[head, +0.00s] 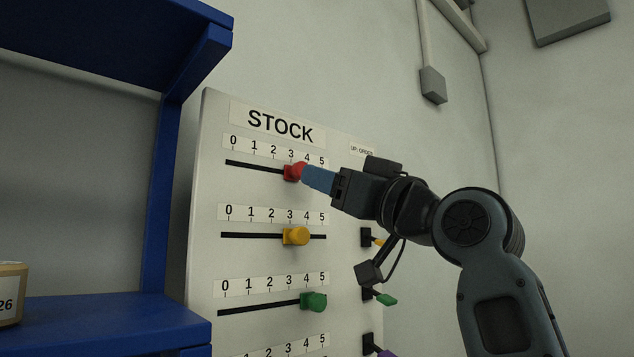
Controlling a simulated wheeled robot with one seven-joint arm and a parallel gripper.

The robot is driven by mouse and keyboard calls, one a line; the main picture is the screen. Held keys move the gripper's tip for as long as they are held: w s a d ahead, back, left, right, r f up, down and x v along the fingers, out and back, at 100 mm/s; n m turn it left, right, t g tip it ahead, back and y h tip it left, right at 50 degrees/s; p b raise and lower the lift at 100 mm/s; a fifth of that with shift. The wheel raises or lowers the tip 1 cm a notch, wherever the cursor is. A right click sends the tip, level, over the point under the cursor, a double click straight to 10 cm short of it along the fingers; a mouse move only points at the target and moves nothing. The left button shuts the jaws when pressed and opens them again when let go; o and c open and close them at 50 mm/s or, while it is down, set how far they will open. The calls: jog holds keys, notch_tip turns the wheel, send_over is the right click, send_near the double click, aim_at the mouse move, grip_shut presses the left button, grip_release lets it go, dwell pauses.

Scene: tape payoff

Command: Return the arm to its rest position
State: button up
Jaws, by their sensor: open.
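My gripper (308,176) is at the top row of a white board marked STOCK (209,190). Its blue fingers point left, right at the red knob (292,172), which sits near 3 on its slot. The fingers overlap the knob's right side in this view, and I cannot tell whether they touch it. The gap between the fingers does not show clearly. My arm reaches in from the lower right, bent at the elbow.
A yellow knob (297,236) and a green knob (314,301) sit on lower slots. Small levers, one with a green tip (386,299), stick out at the board's right side. A blue shelf (110,322) with a labelled container (10,292) stands left. Open wall lies right of the board.

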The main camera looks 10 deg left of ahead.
jog(key=shift+v, duration=1.1)
